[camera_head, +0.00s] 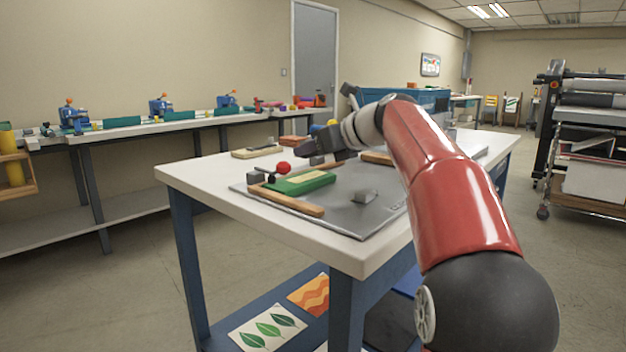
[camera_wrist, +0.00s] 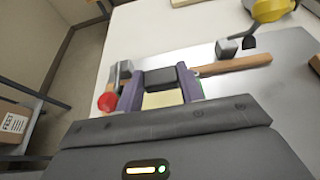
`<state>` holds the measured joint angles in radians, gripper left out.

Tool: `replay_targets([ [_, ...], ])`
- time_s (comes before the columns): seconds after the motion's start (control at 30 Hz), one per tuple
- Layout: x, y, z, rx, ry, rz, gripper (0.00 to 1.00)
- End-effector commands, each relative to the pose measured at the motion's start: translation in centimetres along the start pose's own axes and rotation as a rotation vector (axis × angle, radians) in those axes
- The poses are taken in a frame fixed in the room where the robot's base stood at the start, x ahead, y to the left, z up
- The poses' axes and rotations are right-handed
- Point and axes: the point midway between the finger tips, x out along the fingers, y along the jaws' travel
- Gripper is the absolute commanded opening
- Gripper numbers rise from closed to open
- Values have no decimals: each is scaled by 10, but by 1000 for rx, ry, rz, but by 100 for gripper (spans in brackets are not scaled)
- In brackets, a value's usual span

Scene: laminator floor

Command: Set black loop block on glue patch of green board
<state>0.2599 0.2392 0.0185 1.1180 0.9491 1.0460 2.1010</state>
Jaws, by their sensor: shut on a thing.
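My gripper (camera_wrist: 160,87) is shut on the black loop block (camera_wrist: 161,77), which sits between its two purple fingers in the wrist view. In the head view my gripper (camera_head: 312,153) is above the far part of the green board (camera_head: 322,181). The board lies flat on a grey mat, beside a wooden strip. The pale glue patch (camera_head: 304,182) is on top of the board. In the wrist view the glue patch (camera_wrist: 162,100) shows below the block, between the fingers. The gap between block and patch cannot be judged.
A red ball-headed tool (camera_head: 283,168) stands left of the board. The wooden strip (camera_head: 287,199) edges its near side. A tan-topped piece (camera_head: 257,151) lies at the table's back left.

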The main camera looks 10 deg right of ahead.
Motion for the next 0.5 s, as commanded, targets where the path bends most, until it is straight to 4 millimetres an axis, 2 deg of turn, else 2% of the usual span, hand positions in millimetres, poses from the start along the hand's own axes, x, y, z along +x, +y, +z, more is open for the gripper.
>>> replay_targets([
  [0.17, 5, 0, -12, 1, -1, 0, 12],
  [0.37, 16, 0, -38, 1, 0, 0, 12],
  [0.5, 16, 0, -39, 0, -1, -1, 12],
])
